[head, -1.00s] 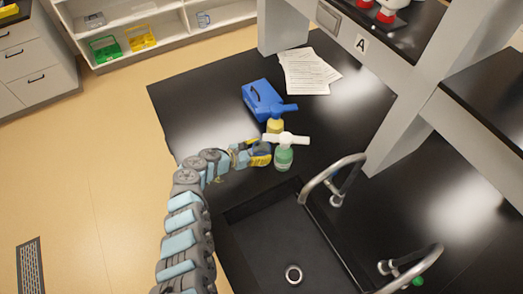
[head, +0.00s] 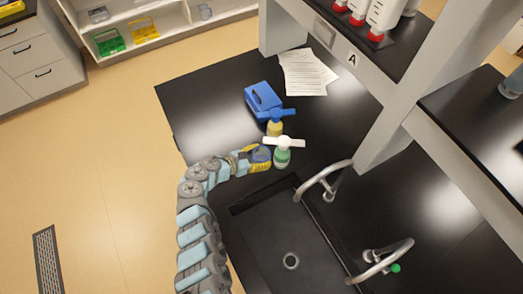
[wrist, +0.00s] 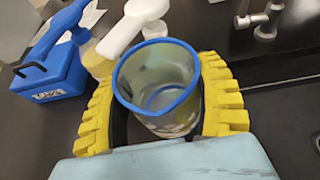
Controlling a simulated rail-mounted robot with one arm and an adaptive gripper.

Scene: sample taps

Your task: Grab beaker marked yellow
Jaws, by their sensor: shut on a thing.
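A clear beaker (wrist: 160,95) with a blue rim stands between the yellow fingers of my gripper (wrist: 158,82) in the wrist view. The fingers are closed around its sides. I see blue on its rim and no yellow mark on it. In the head view, my gripper (head: 262,158) is low at the black bench, just left of a green bottle with a white top (head: 283,153). The beaker is hard to make out there. I see no other beaker near the gripper.
A yellow bottle with a blue top (head: 275,127) stands just behind the green one. A blue case (head: 263,100) and papers (head: 308,72) lie farther back. The sink (head: 285,240) with curved taps (head: 322,180) is in front. Shelf posts stand at right.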

